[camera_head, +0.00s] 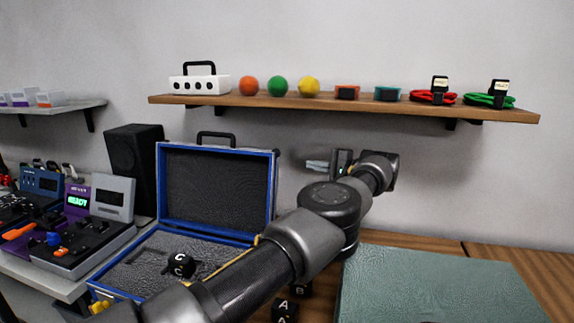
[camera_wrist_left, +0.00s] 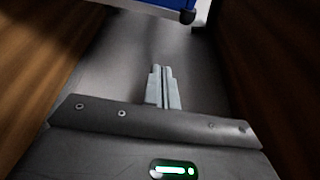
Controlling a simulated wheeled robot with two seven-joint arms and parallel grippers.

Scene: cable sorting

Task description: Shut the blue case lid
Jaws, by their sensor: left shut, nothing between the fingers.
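The blue case (camera_head: 100,290) stands open on the table, with a grey foam interior. Its lid (camera_head: 217,190) stands upright at the back, dark foam facing me, with a black handle on top. My left gripper (camera_head: 309,165) is to the right of the lid near its upper part, fingers shut and pointing left, apart from it. In the left wrist view the shut fingers (camera_wrist_left: 163,75) are empty, and a blue edge with a dark corner (camera_wrist_left: 165,6), apparently the lid, shows beyond them. My left arm crosses in front of the case and hides its front right part. My right gripper is out of view.
A black lettered cube (camera_head: 181,265) sits in the case; other lettered cubes (camera_head: 284,309) lie beside my arm. A green mat (camera_head: 430,285) is at right. A black speaker (camera_head: 130,165) stands behind left. A wooden shelf (camera_head: 340,104) with balls and cables hangs above.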

